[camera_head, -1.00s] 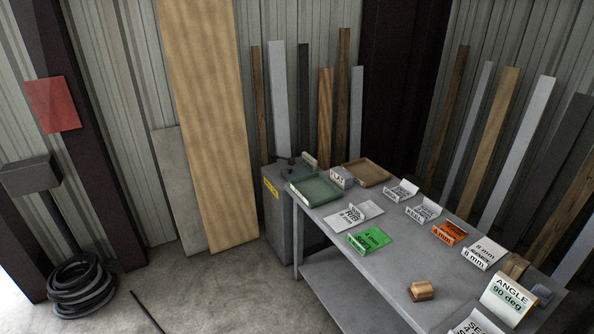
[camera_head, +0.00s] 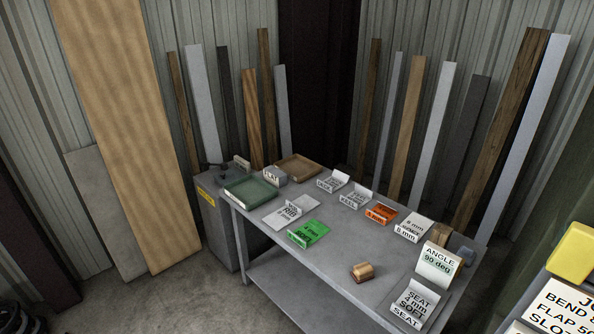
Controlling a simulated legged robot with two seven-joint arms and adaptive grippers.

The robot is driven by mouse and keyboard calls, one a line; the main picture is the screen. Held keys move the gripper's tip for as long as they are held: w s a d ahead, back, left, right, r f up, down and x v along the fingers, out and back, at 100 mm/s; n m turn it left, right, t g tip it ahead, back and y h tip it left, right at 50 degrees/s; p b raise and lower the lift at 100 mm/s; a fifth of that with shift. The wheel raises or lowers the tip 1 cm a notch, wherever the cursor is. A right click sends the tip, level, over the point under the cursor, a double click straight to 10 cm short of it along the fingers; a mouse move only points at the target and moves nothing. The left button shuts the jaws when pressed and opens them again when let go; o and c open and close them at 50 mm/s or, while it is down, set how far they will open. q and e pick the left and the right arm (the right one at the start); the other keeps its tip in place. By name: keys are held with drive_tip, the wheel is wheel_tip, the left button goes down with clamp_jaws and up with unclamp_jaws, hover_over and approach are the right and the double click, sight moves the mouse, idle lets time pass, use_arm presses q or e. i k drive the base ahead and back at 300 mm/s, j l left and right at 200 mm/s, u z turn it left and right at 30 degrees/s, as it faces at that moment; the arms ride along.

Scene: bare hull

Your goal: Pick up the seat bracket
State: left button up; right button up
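A grey-white bent piece lettered "SEAT 4 mm SOFT" (camera_head: 415,304) lies at the near right end of the grey workbench (camera_head: 318,272). Its front flap also reads "SEAT". Close behind it stands a white angled piece marked "ANGLE 90 deg" (camera_head: 438,264). Neither of my grippers is in view, so I cannot see whether they are open or shut.
A small wooden block (camera_head: 362,272) lies left of the seat piece. Green (camera_head: 309,233), orange (camera_head: 381,214) and white (camera_head: 413,228) labelled pieces line the bench, with a green tray (camera_head: 251,190) at its far end. A yellow object (camera_head: 572,254) stands at right.

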sight(412, 307)
drive_tip(key=z, duration=0.3)
drive_tip(key=i+j+z, duration=0.15)
drive_tip(key=z, duration=0.25)
drive_tip(key=i+j+z, duration=0.2)
drive_tip(key=i+z, duration=0.2)
drive_tip(key=i+j+z, duration=0.15)
drive_tip(key=j+z, duration=0.25)
drive_tip(key=l, duration=0.1)
